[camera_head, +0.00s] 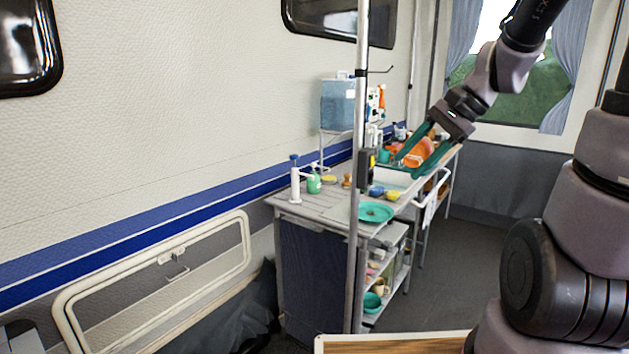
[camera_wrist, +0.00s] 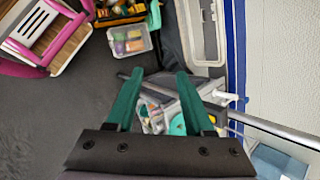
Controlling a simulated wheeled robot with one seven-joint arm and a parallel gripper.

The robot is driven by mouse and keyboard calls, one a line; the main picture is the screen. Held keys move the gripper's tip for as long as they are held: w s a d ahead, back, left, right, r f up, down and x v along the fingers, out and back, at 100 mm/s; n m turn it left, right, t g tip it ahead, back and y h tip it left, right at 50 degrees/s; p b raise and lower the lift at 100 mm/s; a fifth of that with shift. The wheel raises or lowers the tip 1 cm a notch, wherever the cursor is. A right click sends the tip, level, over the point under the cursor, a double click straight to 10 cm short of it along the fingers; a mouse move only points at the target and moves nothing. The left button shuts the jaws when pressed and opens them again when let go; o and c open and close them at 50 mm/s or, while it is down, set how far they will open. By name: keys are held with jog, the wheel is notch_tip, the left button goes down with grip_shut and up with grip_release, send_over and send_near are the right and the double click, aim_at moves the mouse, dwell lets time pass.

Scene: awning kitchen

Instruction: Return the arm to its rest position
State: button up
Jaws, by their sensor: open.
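My gripper (camera_head: 406,167) hangs at the end of my raised arm, in front of the far part of the kitchen counter in the head view. Its two teal fingers are spread apart and point down to the left. In the wrist view my gripper (camera_wrist: 160,76) is open, with nothing held between the fingers. An orange thing (camera_head: 418,153) shows near the fingers in the head view; it appears to be on the counter behind them.
The kitchen counter (camera_head: 325,207) carries a teal plate (camera_head: 375,212), small bowls and bottles. A grey pole (camera_head: 356,250) stands before it. A blue water container (camera_head: 338,103) sits above the counter. The dark floor (camera_head: 455,275) right of the counter is clear.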

jog(key=s+d+r+n+t+h, duration=0.4)
jog(key=s+r+n+t+h, duration=0.1)
jog(key=r, duration=0.4)
jog(key=shift+s+d+r+n, duration=0.3)
jog(key=shift+s+n, duration=0.2)
jog(key=shift+s, duration=0.7)
